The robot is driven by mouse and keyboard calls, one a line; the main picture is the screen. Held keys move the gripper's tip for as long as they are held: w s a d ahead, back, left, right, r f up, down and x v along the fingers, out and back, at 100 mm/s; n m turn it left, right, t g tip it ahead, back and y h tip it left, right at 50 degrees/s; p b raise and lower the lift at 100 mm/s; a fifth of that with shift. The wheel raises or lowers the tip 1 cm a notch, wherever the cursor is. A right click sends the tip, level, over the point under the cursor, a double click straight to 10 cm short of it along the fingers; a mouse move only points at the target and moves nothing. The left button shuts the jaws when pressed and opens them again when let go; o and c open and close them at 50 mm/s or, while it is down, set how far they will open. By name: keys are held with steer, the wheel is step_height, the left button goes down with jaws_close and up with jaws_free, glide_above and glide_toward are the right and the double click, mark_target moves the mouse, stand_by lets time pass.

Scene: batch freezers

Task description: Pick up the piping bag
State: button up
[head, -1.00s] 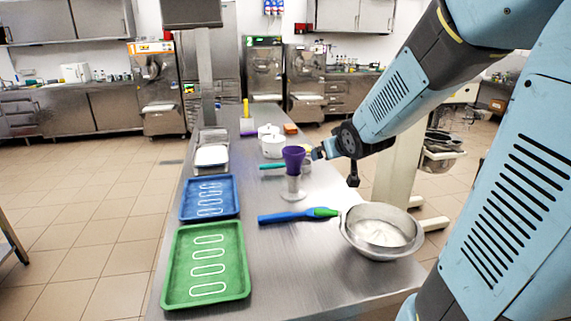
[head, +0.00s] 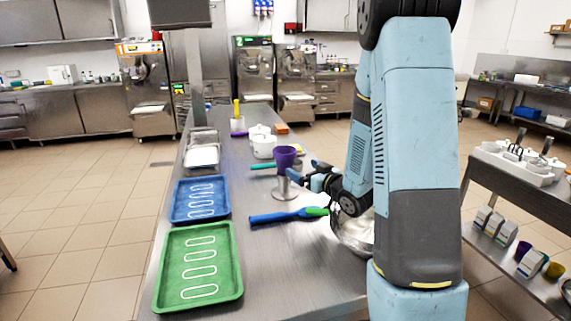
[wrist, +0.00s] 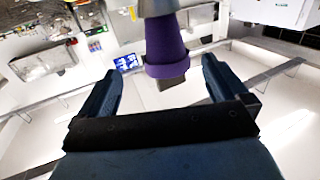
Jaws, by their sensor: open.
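The purple piping bag (head: 285,156) stands upright in a metal stand (head: 284,184) on the steel table. In the wrist view the purple bag (wrist: 166,45) appears ahead of my gripper, in line with the gap between the fingers. My gripper (head: 303,172) is just right of the bag and stand in the head view. It is open and empty, with its two fingers apart in the wrist view (wrist: 158,75). I cannot tell from the head view whether a finger touches the stand.
A blue-and-green utensil (head: 288,216) lies in front of the stand. A metal bowl (head: 352,236) is partly hidden behind my arm. Blue (head: 176,214) and green (head: 160,300) trays line the left edge. White pots (head: 264,152) stand behind the bag.

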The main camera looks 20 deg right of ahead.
mark_target(281, 158)
steer(key=x, duration=1.2)
steer(key=shift+s+a+r, duration=0.1)
steer(key=shift+s+a, duration=0.05)
steer(key=shift+a, duration=0.15)
steer(key=shift+c, duration=0.4)
steer(key=c, duration=1)
steer(key=shift+o, duration=0.2)
